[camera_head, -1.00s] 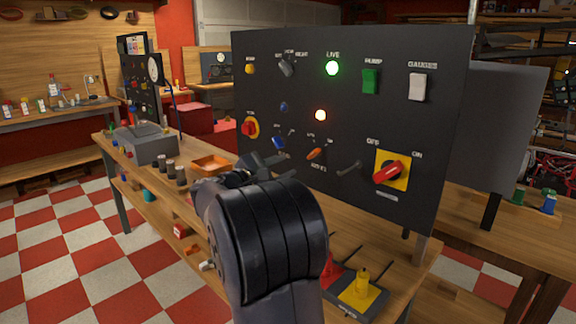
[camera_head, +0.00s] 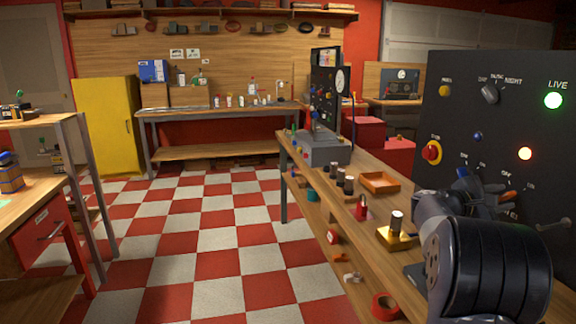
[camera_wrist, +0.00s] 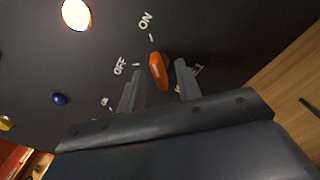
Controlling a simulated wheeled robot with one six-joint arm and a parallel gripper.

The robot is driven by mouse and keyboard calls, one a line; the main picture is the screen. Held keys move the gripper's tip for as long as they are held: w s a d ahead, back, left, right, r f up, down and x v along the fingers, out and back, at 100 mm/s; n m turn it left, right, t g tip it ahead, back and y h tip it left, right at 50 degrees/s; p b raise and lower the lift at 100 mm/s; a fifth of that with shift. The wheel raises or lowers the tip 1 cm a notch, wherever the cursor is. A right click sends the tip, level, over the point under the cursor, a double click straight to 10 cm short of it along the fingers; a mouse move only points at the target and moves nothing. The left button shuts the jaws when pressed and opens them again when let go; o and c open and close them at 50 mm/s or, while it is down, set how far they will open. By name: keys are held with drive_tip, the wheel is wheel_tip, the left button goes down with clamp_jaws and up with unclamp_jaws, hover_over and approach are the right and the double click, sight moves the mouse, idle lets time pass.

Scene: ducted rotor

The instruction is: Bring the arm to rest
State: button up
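My gripper (camera_head: 488,190) is at the right of the head view, in front of the dark control panel (camera_head: 440,125), with my arm partly covering it. In the wrist view my gripper (camera_wrist: 159,72) is open, its two grey fingers spread apart. An orange switch lever (camera_wrist: 158,70) on the panel lies in the gap between the fingertips, with space on both sides. I cannot tell how deep the lever reaches between them. ON and OFF labels are printed beside it. In the head view the orange lever (camera_head: 502,198) shows only partly behind the gripper.
The green LIVE lamp (camera_head: 553,100) and a pale lamp (camera_head: 525,153) glow. The wooden bench (camera_head: 345,215) holds an orange tray (camera_head: 380,182), a grey box (camera_head: 325,150) and small parts. A yellow cabinet (camera_head: 103,125) stands at back left. The checkered floor (camera_head: 200,235) is clear.

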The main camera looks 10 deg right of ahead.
drive_tip(key=shift+d, duration=0.25)
drive_tip(key=shift+a, duration=0.15)
